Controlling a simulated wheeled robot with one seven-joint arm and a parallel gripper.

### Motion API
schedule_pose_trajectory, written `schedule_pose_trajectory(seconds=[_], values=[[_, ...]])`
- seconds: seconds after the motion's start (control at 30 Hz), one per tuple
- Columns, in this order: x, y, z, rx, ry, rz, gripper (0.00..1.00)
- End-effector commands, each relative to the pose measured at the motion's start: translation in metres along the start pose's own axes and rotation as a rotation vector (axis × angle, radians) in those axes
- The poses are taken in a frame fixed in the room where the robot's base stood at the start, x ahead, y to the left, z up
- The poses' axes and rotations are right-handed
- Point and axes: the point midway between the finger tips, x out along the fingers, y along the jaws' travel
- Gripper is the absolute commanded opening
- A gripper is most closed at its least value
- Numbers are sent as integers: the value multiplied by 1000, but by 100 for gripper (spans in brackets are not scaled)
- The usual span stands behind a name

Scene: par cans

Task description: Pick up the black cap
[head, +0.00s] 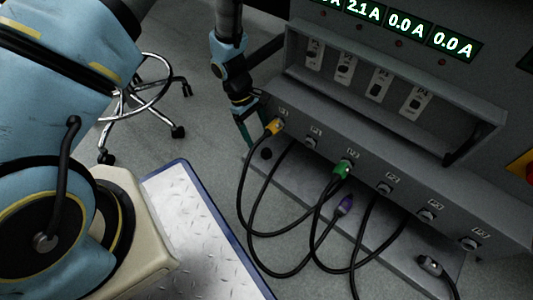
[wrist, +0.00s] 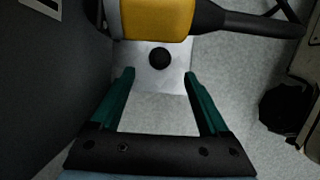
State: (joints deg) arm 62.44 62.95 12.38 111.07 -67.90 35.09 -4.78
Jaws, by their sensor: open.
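The black cap (head: 266,153) is a small dark round piece on the grey ledge below the panel, near its left end in the head view. In the wrist view the black cap (wrist: 160,58) lies on the pale ledge, ahead of and between my fingertips. My gripper (head: 244,128) is at the left end of the panel, just above the cap. In the wrist view my gripper (wrist: 158,82) has its two green fingers spread wide with nothing between them. The cap shows apart from both fingers.
A yellow plug (head: 273,127) with a black cable sits close beside my gripper; it also shows large in the wrist view (wrist: 157,18). A green plug (head: 343,169), a purple plug (head: 345,204) and looping cables lie further right. A wheeled stool (head: 140,95) stands behind left.

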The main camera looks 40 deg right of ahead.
Motion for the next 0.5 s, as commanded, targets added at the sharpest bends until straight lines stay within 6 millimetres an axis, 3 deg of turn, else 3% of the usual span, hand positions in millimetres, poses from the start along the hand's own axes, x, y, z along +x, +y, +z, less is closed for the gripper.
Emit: schedule_pose_trajectory(seconds=[0.1,0.23,0.5], values=[[25,0,0,1,-1,-2,79],[44,0,1,1,-1,-1,79],[51,0,2,0,0,1,79]])
